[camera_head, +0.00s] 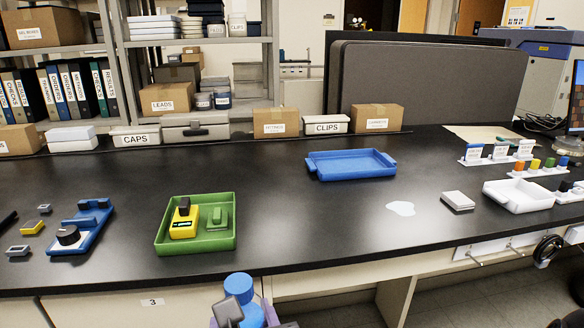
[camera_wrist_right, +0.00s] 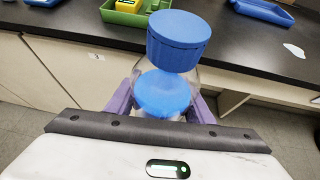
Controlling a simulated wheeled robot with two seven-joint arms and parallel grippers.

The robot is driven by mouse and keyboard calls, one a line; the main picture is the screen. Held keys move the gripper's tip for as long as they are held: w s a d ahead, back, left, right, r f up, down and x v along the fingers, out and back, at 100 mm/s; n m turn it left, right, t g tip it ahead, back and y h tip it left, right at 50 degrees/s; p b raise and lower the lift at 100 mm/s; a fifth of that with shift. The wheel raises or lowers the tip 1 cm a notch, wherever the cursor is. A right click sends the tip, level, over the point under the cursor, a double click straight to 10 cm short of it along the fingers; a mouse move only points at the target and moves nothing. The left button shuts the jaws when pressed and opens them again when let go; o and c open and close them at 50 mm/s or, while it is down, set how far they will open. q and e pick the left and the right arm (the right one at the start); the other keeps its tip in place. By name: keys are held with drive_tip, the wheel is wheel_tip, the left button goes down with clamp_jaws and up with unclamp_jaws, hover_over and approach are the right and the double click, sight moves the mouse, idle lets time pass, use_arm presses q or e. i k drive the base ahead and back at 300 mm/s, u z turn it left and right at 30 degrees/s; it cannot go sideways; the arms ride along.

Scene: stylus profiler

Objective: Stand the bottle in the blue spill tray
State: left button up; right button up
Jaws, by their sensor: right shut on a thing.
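The bottle (camera_head: 238,287) has a blue cap and shows at the bottom edge of the head view, in front of the bench's front edge. In the right wrist view its ribbed blue cap (camera_wrist_right: 178,42) stands out above a clear body with more blue below. My right gripper (camera_wrist_right: 161,103) has purple fingers on either side of the bottle and is shut on it. The bottle's base is hidden. The blue spill tray (camera_head: 350,170) lies empty on the black bench, right of the middle and toward the back. My left gripper is not in view.
A green tray (camera_head: 160,246) with a yellow device stands at the front left. A pale puddle (camera_head: 400,208), a small white block (camera_head: 457,201) and a white tray (camera_head: 524,204) lie to the right. Boxes line the back.

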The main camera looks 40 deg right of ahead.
sight(350, 164)
drive_tip(key=u, duration=1.7)
drive_tip(key=k, duration=1.55)
drive_tip(key=z, duration=2.25)
drive_tip(key=i, duration=0.5)
